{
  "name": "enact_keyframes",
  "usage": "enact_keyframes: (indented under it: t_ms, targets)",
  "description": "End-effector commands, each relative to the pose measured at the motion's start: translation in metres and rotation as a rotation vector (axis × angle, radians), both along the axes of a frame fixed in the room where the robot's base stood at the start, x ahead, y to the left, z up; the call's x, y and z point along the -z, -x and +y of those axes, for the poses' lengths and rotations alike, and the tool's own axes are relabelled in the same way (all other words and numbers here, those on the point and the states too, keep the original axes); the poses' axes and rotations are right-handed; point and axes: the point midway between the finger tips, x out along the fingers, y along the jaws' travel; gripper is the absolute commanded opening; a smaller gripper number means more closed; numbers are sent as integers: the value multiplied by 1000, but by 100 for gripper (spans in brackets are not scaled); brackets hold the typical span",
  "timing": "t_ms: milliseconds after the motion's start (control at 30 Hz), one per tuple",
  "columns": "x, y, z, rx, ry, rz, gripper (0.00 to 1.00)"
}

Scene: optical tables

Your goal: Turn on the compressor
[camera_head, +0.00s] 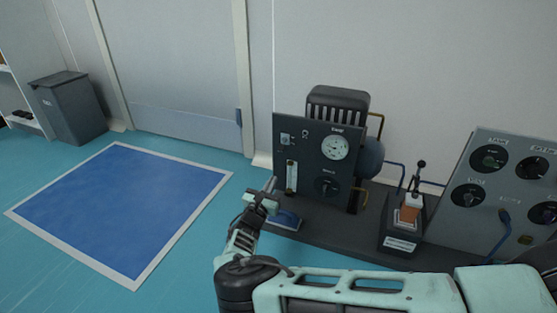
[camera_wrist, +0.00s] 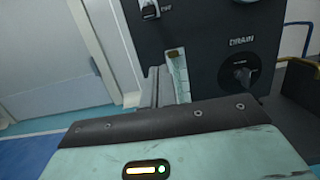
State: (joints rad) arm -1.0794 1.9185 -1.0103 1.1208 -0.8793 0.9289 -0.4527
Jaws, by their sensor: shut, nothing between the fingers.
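The compressor's dark control panel (camera_head: 316,185) stands upright on a dark base, with a ribbed black block and a rounded tank behind it. It bears a small switch (camera_head: 286,139) at upper left, a round gauge (camera_head: 335,148), a flow tube (camera_head: 291,176) and a black knob (camera_head: 326,187). In the wrist view the switch (camera_wrist: 149,9) is at the top edge, with a small label too unclear to read, and the knob (camera_wrist: 242,72) sits under the word DRAIN. My gripper (camera_head: 271,186) is shut and empty, in front of the panel's lower left, below the switch. Its fingers (camera_wrist: 157,88) partly cover the flow tube.
A second panel (camera_head: 470,222) with several dials stands at the right. Between them is a small device with a lever (camera_head: 420,178) and an orange-brown part. A blue floor mat (camera_head: 125,205) and a grey bin (camera_head: 70,110) are at left.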

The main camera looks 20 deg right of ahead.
Motion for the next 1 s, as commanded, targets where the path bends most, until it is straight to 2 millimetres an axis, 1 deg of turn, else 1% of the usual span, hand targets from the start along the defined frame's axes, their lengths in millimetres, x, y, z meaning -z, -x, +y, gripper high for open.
enact_keyframes:
  t_ms: [100, 367, 533, 667, 1000]
  targets:
    - [2, -1, 4, -15, 15, 0, 0]
    - [2, -1, 3, -13, 13, 0, 0]
    - [2, -8, -3, -10, 13, -2, 0]
    - [0, -23, -15, -9, 12, -2, 0]
    - [-11, -76, -53, -9, 12, -3, 0]
